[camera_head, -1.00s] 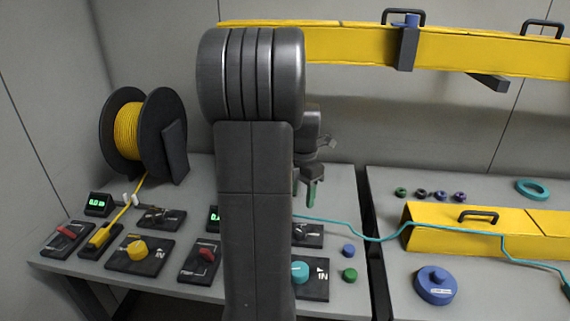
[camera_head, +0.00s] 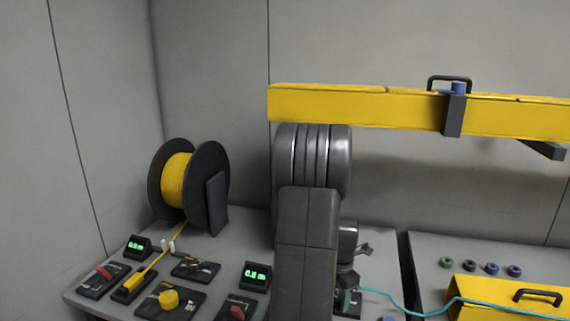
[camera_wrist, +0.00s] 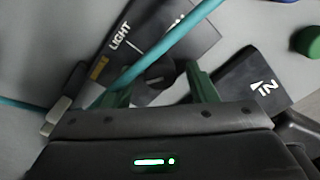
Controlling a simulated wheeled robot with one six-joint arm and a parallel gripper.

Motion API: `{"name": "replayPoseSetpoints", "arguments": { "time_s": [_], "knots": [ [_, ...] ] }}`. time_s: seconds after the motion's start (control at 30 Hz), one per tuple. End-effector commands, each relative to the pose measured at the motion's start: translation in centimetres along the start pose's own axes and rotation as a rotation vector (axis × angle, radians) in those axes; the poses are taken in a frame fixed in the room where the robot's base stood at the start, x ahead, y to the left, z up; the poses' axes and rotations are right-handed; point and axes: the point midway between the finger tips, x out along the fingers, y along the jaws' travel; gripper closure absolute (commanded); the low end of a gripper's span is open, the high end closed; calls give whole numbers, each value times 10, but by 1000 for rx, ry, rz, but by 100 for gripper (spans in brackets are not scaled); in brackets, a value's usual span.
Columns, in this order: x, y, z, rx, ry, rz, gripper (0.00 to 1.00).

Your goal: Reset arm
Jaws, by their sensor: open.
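My gripper shows in the wrist view (camera_wrist: 158,95) with its two green fingers apart. It is open, over a dark panel marked LIGHT (camera_wrist: 135,40). A teal cable (camera_wrist: 165,45) runs diagonally across the wrist view and passes close to the fingers; I cannot tell its height relative to them. In the head view my gripper (camera_head: 346,300) is low at the right of my arm, partly hidden by it. The teal cable (camera_head: 400,305) leaves from near the gripper toward the right.
A black reel of yellow cable (camera_head: 187,185) stands at the left back. Control panels with a yellow knob (camera_head: 168,299) and displays (camera_head: 257,275) fill the left bench. A yellow beam (camera_head: 360,106) spans the back. A yellow handled cover (camera_head: 480,298) lies on the right bench.

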Motion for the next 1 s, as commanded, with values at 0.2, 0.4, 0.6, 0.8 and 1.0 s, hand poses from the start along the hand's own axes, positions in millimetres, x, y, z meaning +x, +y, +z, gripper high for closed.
{"name": "replayPoseSetpoints", "arguments": {
  "time_s": [0.2, 0.4, 0.6, 0.8, 1.0],
  "knots": [
    [-1, 0, 0, 3, 0, 0, 48],
    [-8, 0, 0, 0, -2, 2, 48],
    [-39, 1, 1, -2, -4, 5, 48],
    [-79, 1, 1, -2, -4, 4, 48],
    [-119, 1, 1, -2, -4, 4, 48]
  ]
}}
